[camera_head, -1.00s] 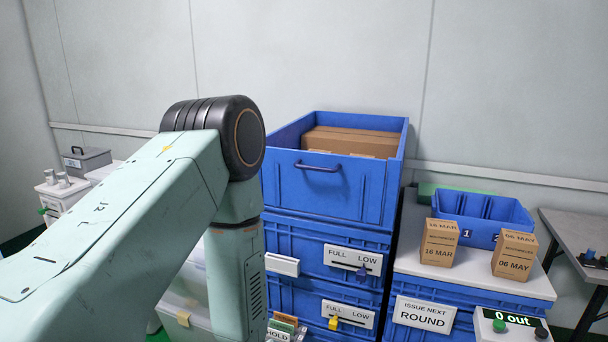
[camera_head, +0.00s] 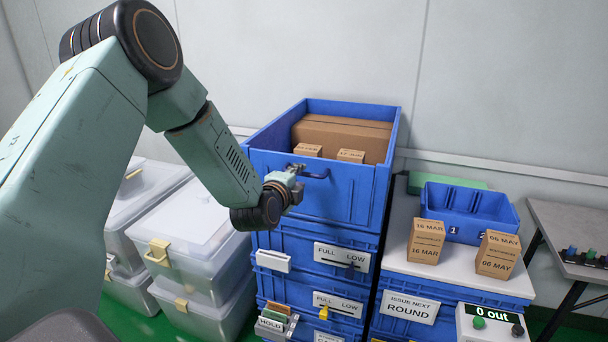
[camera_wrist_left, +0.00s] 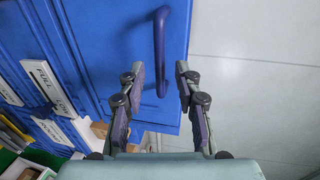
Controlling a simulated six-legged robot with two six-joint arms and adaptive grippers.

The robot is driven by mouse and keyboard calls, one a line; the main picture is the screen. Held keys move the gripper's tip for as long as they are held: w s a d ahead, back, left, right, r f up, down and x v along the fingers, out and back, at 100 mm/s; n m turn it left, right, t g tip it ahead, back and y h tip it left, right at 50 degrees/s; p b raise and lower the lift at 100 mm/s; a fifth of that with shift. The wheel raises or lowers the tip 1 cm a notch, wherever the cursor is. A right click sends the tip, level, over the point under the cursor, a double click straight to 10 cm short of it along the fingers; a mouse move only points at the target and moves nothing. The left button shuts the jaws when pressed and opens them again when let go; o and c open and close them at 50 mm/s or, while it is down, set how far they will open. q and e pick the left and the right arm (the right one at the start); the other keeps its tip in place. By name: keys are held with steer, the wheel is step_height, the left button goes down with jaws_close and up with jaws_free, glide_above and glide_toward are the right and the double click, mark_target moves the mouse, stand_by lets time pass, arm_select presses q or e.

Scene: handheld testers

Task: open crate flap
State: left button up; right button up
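The top blue crate (camera_head: 392,150) stands on a stack of blue crates. Its front flap (camera_head: 345,200) is upright and has a blue bar handle (camera_head: 318,176). My left gripper (camera_head: 294,178) is at the flap's handle. In the left wrist view, the two fingers of my left gripper (camera_wrist_left: 160,68) are spread apart, one on each side of the handle (camera_wrist_left: 160,35), with gaps visible beside it. A big brown carton (camera_head: 345,135) and two small boxes (camera_head: 351,156) show inside the crate. My right gripper is not in view.
Label plates (camera_head: 343,256) and sliders sit on the lower crates. To the right, a white-topped stand (camera_head: 385,252) bears two dated cartons (camera_head: 426,242) and a small blue bin (camera_head: 470,205). Clear lidded boxes (camera_head: 195,250) stand at left on the green floor.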

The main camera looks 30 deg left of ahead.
mark_target(302, 175)
arm_select(q)
steer(key=x, duration=0.3)
steer(key=shift+w+a+f, duration=0.1)
steer(key=shift+w+a, duration=0.25)
steer(key=shift+w+d, duration=0.25)
steer(key=shift+d, duration=0.05)
steer(key=shift+s+a, duration=0.15)
steer(key=shift+a, duration=0.1)
steer(key=c, duration=0.5)
steer(key=shift+d, duration=0.15)
jaws_close()
